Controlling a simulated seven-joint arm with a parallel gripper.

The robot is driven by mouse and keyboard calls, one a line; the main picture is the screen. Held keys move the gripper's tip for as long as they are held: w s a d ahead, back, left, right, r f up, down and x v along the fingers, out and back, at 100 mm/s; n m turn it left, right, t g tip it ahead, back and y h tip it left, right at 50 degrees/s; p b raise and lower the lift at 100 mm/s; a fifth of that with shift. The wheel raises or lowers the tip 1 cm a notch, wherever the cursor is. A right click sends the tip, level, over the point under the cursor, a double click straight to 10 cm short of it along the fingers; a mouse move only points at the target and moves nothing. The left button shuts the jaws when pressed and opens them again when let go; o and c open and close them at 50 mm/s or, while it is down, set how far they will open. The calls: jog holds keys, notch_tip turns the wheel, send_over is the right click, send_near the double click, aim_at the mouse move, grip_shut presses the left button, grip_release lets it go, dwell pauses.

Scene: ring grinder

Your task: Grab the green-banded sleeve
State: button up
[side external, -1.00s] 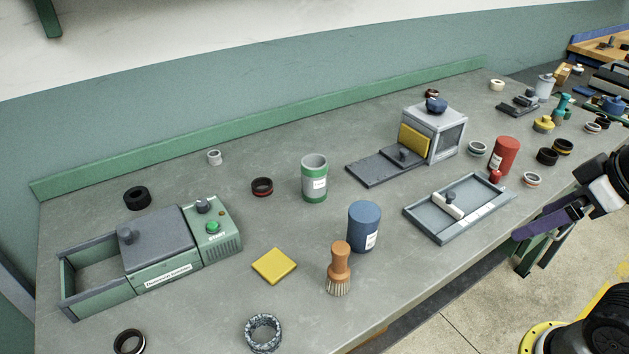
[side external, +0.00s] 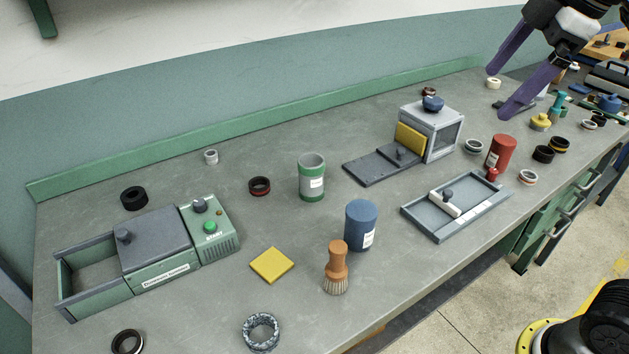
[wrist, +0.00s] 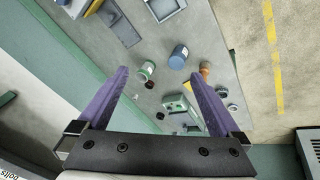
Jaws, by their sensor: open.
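My gripper (side external: 499,93) has purple fingers spread wide, empty, raised above the table's far right. In the wrist view my gripper (wrist: 159,74) is also open with nothing between the fingers.
A blue canister (side external: 361,224), brush (side external: 336,268) and red-banded dark ring (side external: 259,186) stand around the cylinder. A grey box (side external: 431,130), red bottle (side external: 500,153) and shallow tray (side external: 455,207) lie to the right. The green START machine (side external: 209,228) is at left.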

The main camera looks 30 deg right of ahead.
jog(key=w+a+r+n+g, duration=0.1)
jog(key=w+n, duration=0.1)
jog(key=w, duration=0.4)
jog(key=w+a+r+n, duration=0.1)
jog(key=w+a+n, duration=0.1)
jog(key=w, duration=0.5)
jog(key=n+g, duration=0.4)
send_over(311, 181)
jog(key=w+d, duration=0.1)
jog(key=w, duration=0.1)
notch_tip(311, 181, down, 22)
jog(key=f, duration=0.8)
jog(key=shift+d+f, duration=0.2)
jog(key=shift+f, duration=0.1)
jog(key=shift+w+d+f, duration=0.1)
jog(key=shift+f, duration=1.25)
jog(key=shift+w+f, duration=0.1)
jog(key=shift+f, duration=1.25)
jog(key=shift+c, duration=0.2)
